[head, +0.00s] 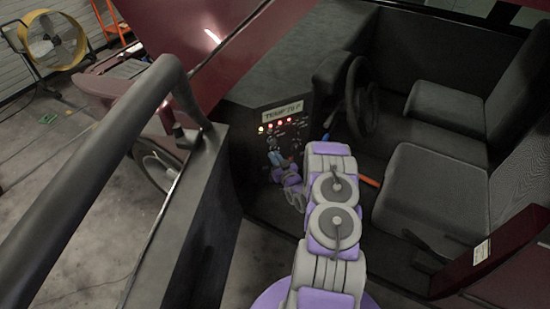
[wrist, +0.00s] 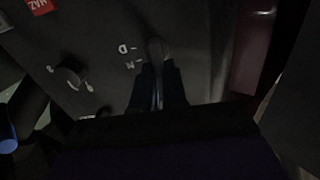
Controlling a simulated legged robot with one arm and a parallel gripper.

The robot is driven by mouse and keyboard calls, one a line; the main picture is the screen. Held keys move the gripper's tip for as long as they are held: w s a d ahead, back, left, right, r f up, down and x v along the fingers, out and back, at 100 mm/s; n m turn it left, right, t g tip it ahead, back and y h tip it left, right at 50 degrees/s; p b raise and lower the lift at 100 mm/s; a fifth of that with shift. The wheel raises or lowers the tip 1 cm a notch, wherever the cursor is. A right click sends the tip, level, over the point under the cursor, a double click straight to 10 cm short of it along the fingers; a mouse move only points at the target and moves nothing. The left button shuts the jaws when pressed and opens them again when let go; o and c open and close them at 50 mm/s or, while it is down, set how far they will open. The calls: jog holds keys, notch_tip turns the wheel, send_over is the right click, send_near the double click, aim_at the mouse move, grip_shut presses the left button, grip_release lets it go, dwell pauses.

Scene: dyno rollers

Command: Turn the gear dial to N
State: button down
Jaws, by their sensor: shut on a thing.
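The gear dial (wrist: 155,50) is a dark, rounded handle on the dark panel in the wrist view. White marks that look like D and N (wrist: 133,64) stand just left of it. My gripper (wrist: 158,88) is shut on the dial, one finger on each side of its handle. I cannot tell which letter the dial points to. In the head view my gripper (head: 275,163) is at the lower left of the dash panel (head: 284,137); the dial there is too small and covered to make out.
Another round knob (wrist: 70,77) sits left of the dial. Lit buttons (head: 281,124) and a small display (head: 283,111) are above my gripper. A steering wheel (head: 362,100) and seats (head: 428,190) are to the right. The open door (head: 205,215) stands close on the left.

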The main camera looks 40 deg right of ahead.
jog(key=m, duration=0.1)
jog(key=m+p, duration=0.1)
jog(key=shift+d+r+m, duration=0.1)
jog(key=shift+d+m, duration=0.2)
jog(key=m, duration=0.1)
jog(key=m+p, duration=0.1)
jog(key=shift+s+d+m, duration=0.15)
jog(key=shift+d+m, duration=0.05)
jog(key=shift+m, duration=0.2)
jog(key=shift+s+d+f+m, duration=0.1)
jog(key=shift+d+f+m, duration=0.1)
jog(key=shift+m, duration=1.05)
jog(key=shift+w+d+f+m, duration=0.1)
jog(key=shift+f+m, duration=0.15)
jog(key=shift+m, duration=1.05)
jog(key=shift+s+d+f+m, duration=0.1)
jog(key=shift+d+f+m, duration=0.1)
jog(key=shift+m, duration=1.35)
jog(key=c, duration=1.2)
grip_release()
jog(key=shift+d+f, duration=0.15)
jog(key=shift+o, duration=0.2)
jog(key=shift+a, duration=0.25)
